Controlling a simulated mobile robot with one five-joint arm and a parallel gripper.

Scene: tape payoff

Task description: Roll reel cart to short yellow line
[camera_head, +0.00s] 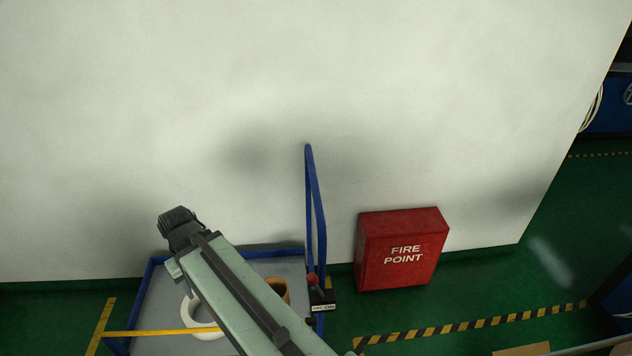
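The reel cart (146,300) stands against the white wall at the lower left, with a blue frame and a grey deck. Its upright blue handle (318,215) rises at its right end. A white ring-shaped reel (190,308) and a tan reel (284,292) lie on the deck, both partly hidden by my arm. A red knob (312,279) and a black block with a white label sit at the handle's foot. A short yellow line (103,322) is on the green floor by the cart's left end. My arm crosses over the deck; I make out no gripper fingers.
A red FIRE POINT box (403,250) stands by the wall, right of the handle. A yellow-black striped line (470,325) crosses the floor at the lower right. A thin yellow bar (160,332) shows across the cart's front. Dark blue equipment (610,110) stands at far right.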

